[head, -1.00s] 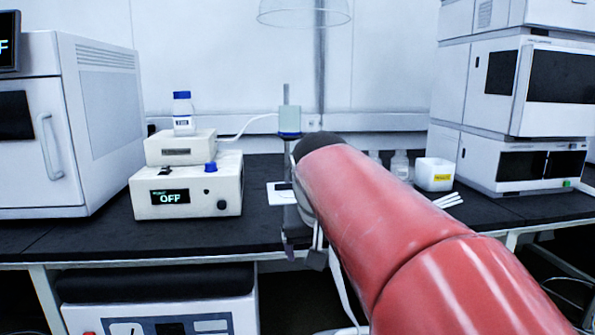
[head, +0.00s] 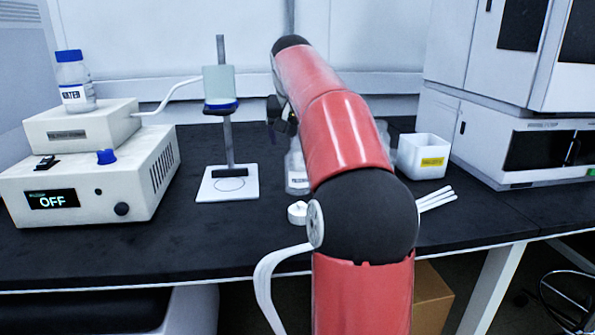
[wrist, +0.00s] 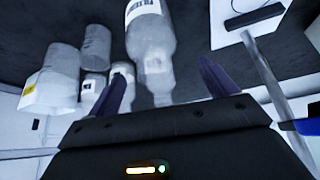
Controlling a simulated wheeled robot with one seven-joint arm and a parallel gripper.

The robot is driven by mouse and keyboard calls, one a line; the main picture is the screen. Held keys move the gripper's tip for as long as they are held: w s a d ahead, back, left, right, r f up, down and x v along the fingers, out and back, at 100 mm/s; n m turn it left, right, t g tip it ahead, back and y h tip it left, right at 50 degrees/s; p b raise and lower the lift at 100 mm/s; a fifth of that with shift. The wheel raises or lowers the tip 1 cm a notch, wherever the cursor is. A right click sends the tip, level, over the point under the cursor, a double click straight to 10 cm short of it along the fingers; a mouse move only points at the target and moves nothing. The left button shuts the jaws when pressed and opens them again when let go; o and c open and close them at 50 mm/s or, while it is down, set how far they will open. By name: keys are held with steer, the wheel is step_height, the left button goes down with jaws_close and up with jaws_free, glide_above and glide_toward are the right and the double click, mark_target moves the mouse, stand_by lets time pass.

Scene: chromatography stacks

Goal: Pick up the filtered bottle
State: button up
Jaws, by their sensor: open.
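A clear bottle with a white label stands upright on the black bench, partly hidden behind my arm in the head view (head: 296,172). In the wrist view, which is upside down, this filtered bottle (wrist: 150,40) shows a label reading roughly "FILTERED", its narrow neck pointing down the picture. My gripper (wrist: 165,82) is open and empty, with the bottle's neck showing between its two dark fingers in the picture. I cannot tell how far off it is. In the head view my gripper (head: 280,115) is mostly hidden by my arm.
A stand with a white base (head: 228,184) is left of the bottle. A white box (head: 424,150) and smaller bottles (wrist: 95,50) are at the right. An instrument showing OFF (head: 75,190) carries a blue-capped bottle (head: 73,82). A small white round piece (head: 297,212) lies near the front.

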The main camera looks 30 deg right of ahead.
mark_target(300, 148)
steer(key=f, duration=0.1)
steer(key=d+f, duration=0.1)
steer(key=f, duration=0.1)
steer(key=shift+w+d+f+b, duration=0.25)
steer(key=shift+w+f+b, duration=0.05)
steer(key=shift+f+b, duration=0.1)
steer(key=shift+w+d+f, duration=0.1)
steer(key=shift+w+f, duration=0.2)
steer(key=shift+f, duration=0.15)
steer(key=c, duration=1.1)
